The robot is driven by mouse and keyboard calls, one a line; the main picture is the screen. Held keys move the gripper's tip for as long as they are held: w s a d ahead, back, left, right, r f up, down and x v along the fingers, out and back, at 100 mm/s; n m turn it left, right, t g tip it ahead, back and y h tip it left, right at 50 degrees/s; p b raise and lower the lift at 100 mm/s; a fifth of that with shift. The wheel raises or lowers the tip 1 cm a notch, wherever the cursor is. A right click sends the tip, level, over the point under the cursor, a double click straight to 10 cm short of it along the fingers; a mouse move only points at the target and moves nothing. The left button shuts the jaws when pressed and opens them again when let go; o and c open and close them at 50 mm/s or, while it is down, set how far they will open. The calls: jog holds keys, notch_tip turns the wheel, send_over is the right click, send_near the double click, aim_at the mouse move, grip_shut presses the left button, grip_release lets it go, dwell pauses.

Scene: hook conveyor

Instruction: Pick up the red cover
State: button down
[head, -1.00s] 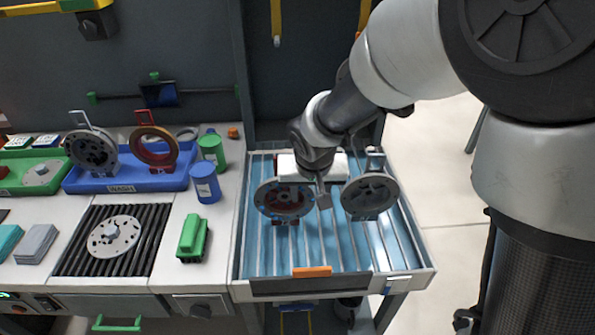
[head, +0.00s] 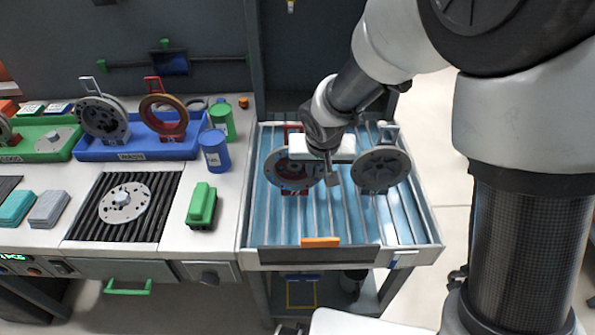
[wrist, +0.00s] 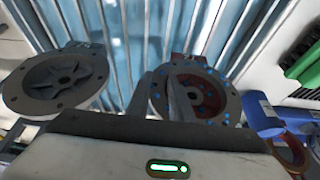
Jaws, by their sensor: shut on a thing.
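The red cover (head: 289,172), a round grey-rimmed disc with a red inner face, stands in the blue slatted tray (head: 320,222). In the wrist view the red cover (wrist: 214,92) shows blue spots around its face. My gripper (head: 333,180) is at its right edge in the head view. In the wrist view my gripper (wrist: 160,97) has its fingers at the near rim of the cover, shut on it. The grip point is partly hidden by the fingers. Whether the cover is clear of the slats cannot be told.
A plain grey disc (head: 381,168) stands close to the right of my gripper. At left are a blue rack (head: 140,150) with upright discs, a blue canister (head: 215,151), a green canister (head: 223,120) and a green block (head: 202,206). The tray's front slats are clear.

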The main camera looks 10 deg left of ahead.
notch_tip(320, 180, up, 10)
jog(key=p, duration=0.2)
dwell(0.3)
jog(key=shift+d+r, duration=0.1)
dwell(0.3)
